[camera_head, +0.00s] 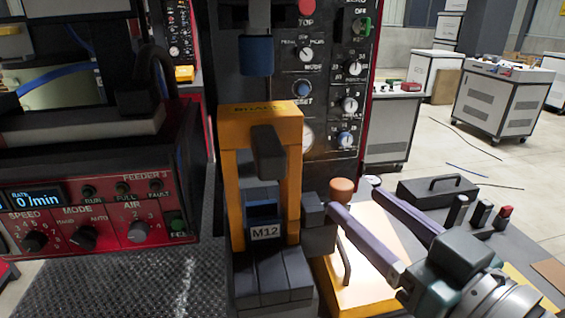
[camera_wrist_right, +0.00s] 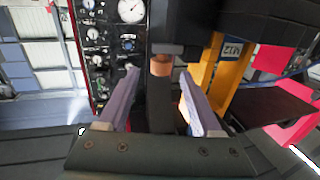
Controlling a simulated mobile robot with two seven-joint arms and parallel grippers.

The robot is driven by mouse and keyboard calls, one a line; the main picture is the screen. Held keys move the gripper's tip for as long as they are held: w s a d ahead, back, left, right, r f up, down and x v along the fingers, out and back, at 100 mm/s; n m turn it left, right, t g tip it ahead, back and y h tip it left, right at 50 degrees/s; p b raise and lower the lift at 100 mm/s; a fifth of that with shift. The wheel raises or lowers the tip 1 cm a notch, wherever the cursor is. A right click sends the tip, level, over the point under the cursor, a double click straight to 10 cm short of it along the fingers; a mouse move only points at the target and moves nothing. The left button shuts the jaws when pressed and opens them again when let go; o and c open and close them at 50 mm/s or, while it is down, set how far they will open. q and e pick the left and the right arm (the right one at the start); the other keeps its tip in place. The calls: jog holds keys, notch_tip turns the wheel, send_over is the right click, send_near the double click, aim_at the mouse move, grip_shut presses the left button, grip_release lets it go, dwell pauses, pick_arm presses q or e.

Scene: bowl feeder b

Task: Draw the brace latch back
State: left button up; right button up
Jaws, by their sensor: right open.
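The yellow brace (camera_head: 229,190) stands upright in the middle of the head view, around a dark fixture with an M12 label (camera_head: 265,233). At its right side is a dark block (camera_head: 313,209) with an orange-brown round knob (camera_head: 342,186), which looks like the brace latch. The knob also shows in the right wrist view (camera_wrist_right: 161,66), ahead of the fingertips and roughly between their lines. My right gripper (camera_head: 357,206) is open and empty, its two pale purple fingers pointing at the knob; I cannot tell whether either touches it. My left gripper is out of view.
A red feeder panel (camera_head: 110,215) with dials stands at the left. A dark control panel (camera_head: 325,110) rises behind the brace. A dark box with a handle (camera_head: 440,190) and several small upright parts lie right, near my right arm. Grey carts stand farther back.

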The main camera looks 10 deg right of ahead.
jog(key=x, duration=0.8)
jog(key=shift+w, duration=0.2)
jog(key=shift+a, duration=0.15)
jog(key=shift+c, duration=0.3)
grip_shut()
dwell(0.6)
